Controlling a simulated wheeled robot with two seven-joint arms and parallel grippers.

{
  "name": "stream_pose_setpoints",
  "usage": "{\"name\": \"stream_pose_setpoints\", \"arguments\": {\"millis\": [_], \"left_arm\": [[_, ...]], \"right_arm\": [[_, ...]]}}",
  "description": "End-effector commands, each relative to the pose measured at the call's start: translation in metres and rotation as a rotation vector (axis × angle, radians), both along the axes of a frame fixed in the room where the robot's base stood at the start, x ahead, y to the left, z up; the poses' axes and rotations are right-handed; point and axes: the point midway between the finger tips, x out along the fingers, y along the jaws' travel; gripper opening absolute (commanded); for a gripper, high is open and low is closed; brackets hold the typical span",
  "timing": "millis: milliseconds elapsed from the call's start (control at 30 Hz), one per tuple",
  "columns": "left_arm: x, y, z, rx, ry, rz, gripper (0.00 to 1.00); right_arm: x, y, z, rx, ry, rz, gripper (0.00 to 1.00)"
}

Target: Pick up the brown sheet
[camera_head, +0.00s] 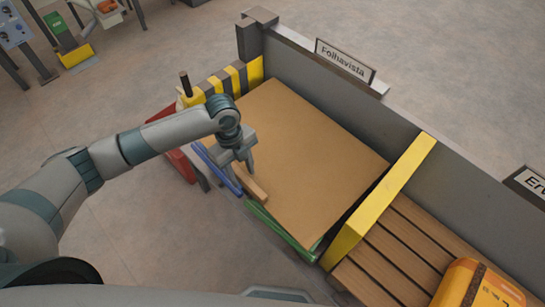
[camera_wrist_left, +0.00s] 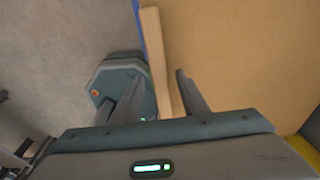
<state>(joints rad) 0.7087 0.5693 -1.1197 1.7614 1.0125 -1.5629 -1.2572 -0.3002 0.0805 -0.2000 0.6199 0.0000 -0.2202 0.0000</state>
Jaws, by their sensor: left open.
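The brown sheet (camera_head: 310,150) lies flat, a large tan rectangle on top of a stack in the bay. It fills the upper right of the left wrist view (camera_wrist_left: 240,60). A narrow light-wood strip (camera_head: 253,186) lies along its left edge and also shows in the left wrist view (camera_wrist_left: 160,60). My left gripper (camera_head: 243,168) is over that edge, pointing down. In the left wrist view its open fingers (camera_wrist_left: 160,78) appear on either side of the strip. I cannot tell whether they touch it. My right gripper is not in view.
A grey wall with a "Folhavista" sign (camera_head: 345,61) stands behind the sheet. A yellow divider (camera_head: 380,200) bounds it on the right, beside wooden slats (camera_head: 405,245) and an orange sack (camera_head: 475,285). A yellow-black striped barrier (camera_head: 232,80) stands at the far left end. Open floor (camera_head: 140,240) lies left.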

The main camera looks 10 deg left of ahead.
Motion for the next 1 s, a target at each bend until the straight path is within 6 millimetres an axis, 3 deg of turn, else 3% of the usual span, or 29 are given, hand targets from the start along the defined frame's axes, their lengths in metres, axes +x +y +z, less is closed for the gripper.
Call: {"name": "stream_pose_setpoints", "arguments": {"millis": [67,200,233,1000], "left_arm": [[-0.0001,-0.0001,-0.0001,0.000,0.000,0.000,0.36],[-0.0001,-0.0001,-0.0001,0.000,0.000,0.000,0.02],[-0.0001,-0.0001,-0.0001,0.000,0.000,0.000,0.00],[-0.0001,0.0000,-0.0001,0.000,0.000,0.000,0.00]], "right_arm": [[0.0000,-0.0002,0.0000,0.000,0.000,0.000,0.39],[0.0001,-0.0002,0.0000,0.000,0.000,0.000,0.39],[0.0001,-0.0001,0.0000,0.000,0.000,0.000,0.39],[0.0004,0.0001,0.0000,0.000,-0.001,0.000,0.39]]}}
